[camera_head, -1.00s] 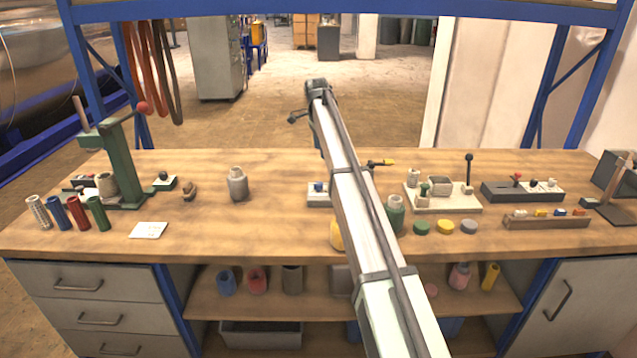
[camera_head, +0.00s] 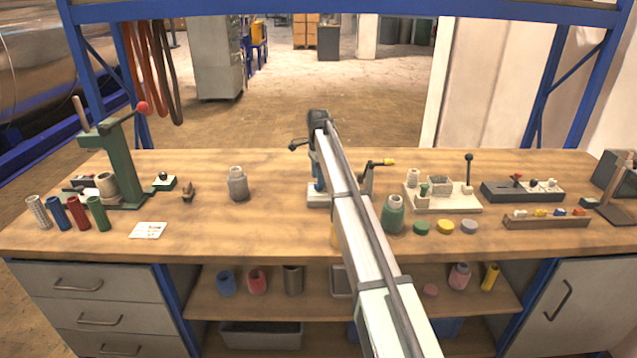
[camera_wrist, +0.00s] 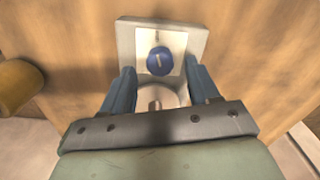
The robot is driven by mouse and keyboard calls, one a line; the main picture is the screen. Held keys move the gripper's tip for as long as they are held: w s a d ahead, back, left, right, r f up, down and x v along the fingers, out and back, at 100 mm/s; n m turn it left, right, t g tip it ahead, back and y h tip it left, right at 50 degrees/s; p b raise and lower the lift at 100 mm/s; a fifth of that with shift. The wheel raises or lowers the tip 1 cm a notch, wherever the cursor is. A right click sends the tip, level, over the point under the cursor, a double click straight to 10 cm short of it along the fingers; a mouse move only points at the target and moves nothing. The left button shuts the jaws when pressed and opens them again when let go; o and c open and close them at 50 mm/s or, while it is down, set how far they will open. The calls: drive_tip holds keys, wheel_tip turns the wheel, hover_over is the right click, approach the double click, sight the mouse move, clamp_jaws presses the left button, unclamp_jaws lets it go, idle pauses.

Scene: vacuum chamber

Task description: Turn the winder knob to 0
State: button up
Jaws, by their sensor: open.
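In the wrist view a round blue knob (camera_wrist: 159,61) with a short pale pointer line sits on a light plate (camera_wrist: 201,36). The line runs nearly up and down in that view, leaning slightly. Any dial numbers are too small to read. My gripper (camera_wrist: 159,72) is open, its two blue fingers on either side of the knob's near side, with gaps to the knob. A round pale metal part shows between the fingers, partly hidden by my gripper. In the head view my fingers (camera_head: 317,178) are above the grey winder base (camera_head: 318,199); my arm hides part of the winder.
A crank with a yellow handle (camera_head: 388,162) stands just right of my arm. A grey bottle (camera_head: 238,186) stands left, with clear bench between. A yellow cylinder (camera_wrist: 18,84) shows at left in the wrist view.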

drive_tip(key=shift+f, duration=1.35)
drive_tip(key=shift+c, duration=0.2)
drive_tip(key=c, duration=1)
